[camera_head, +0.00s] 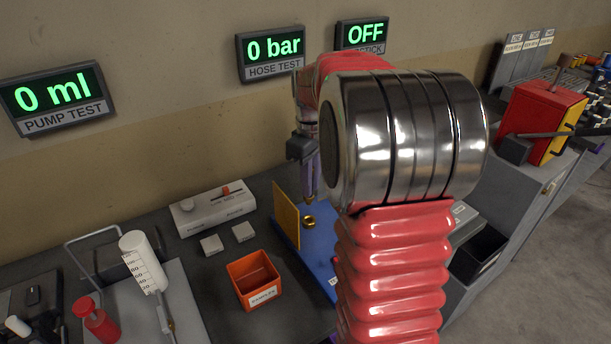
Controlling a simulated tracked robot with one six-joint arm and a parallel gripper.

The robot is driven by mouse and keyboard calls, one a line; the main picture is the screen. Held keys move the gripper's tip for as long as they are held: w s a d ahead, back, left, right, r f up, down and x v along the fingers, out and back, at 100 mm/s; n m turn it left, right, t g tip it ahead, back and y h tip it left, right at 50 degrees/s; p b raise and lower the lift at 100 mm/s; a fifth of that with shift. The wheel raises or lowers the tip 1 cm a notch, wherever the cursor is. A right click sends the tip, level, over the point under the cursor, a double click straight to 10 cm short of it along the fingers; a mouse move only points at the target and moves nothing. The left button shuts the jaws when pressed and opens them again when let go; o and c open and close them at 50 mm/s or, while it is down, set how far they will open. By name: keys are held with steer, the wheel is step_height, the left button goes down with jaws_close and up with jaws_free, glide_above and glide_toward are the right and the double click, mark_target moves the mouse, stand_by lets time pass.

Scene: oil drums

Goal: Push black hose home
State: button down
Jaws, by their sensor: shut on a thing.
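My gripper (309,190) points down over a blue board (313,255) on the bench. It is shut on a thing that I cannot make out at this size. A brass-coloured round fitting (308,222) sits on the board just below the fingertips. I cannot tell whether the tips or the held thing touch it. I cannot make out the black hose clearly. My red and silver arm hides the right part of the board. The hose test display (271,53) on the wall reads 0 bar.
A yellow-brown upright panel (286,213) stands at the board's left edge, close to my gripper. An orange bin (254,279) and a pale box with a red slider (212,209) stand to the left. A red box (541,121) stands at right.

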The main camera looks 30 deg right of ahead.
mark_target(310, 203)
steer(key=shift+w+a, duration=0.1)
steer(key=shift+w, duration=0.05)
steer(key=shift+f, duration=0.15)
stand_by(0.4)
steer(key=shift+f, duration=3.65)
stand_by(0.7)
steer(key=c, duration=1.6)
jaws_free()
steer(key=shift+s, duration=0.2)
steer(key=shift+o, duration=0.2)
step_height(310, 203, up, 14)
steer(key=shift+f, duration=0.15)
